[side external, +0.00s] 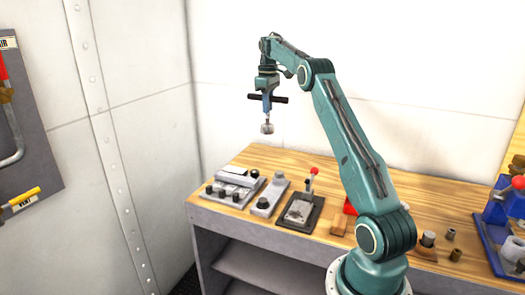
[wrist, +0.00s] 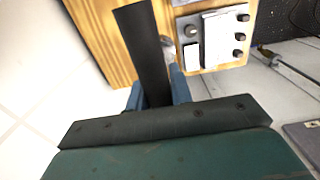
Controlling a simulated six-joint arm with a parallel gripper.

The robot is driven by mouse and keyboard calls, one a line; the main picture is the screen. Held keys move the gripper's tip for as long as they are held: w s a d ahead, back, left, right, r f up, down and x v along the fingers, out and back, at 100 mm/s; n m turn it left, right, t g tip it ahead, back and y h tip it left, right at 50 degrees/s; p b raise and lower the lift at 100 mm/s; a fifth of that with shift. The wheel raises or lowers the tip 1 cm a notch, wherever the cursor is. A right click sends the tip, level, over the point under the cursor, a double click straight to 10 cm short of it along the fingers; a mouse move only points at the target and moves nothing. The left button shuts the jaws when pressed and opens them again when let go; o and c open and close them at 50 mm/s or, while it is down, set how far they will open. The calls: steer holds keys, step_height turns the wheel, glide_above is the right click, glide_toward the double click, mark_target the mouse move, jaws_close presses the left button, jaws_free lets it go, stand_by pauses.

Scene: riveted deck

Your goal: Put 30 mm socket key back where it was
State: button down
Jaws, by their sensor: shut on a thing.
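The socket key has a black T-handle (side external: 281,99) and a short pale metal socket end (side external: 267,128) hanging below it. My gripper (side external: 267,94) is shut on it and holds it upright, high above the back left of the bench. In the wrist view the black bar of the key (wrist: 145,45) stands between the blue fingers of my gripper (wrist: 158,92), and the socket end is mostly hidden. The key's place on the bench cannot be told from these frames.
The wooden bench (side external: 400,190) carries grey control boxes (side external: 237,187), a lever plate (side external: 299,211) with a red knob, a wooden block (side external: 339,224), several small cylinders (side external: 428,239) and a blue fixture (side external: 497,237). A wall panel (side external: 35,150) is at left. Air around the key is clear.

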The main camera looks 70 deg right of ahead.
mark_target(268, 125)
step_height(268, 125, down, 17)
stand_by(1.0)
steer(key=shift+f, duration=0.25)
steer(key=c, duration=1.3)
jaws_free()
steer(key=shift+o, duration=0.2)
step_height(268, 125, up, 12)
steer(key=shift+r, duration=0.15)
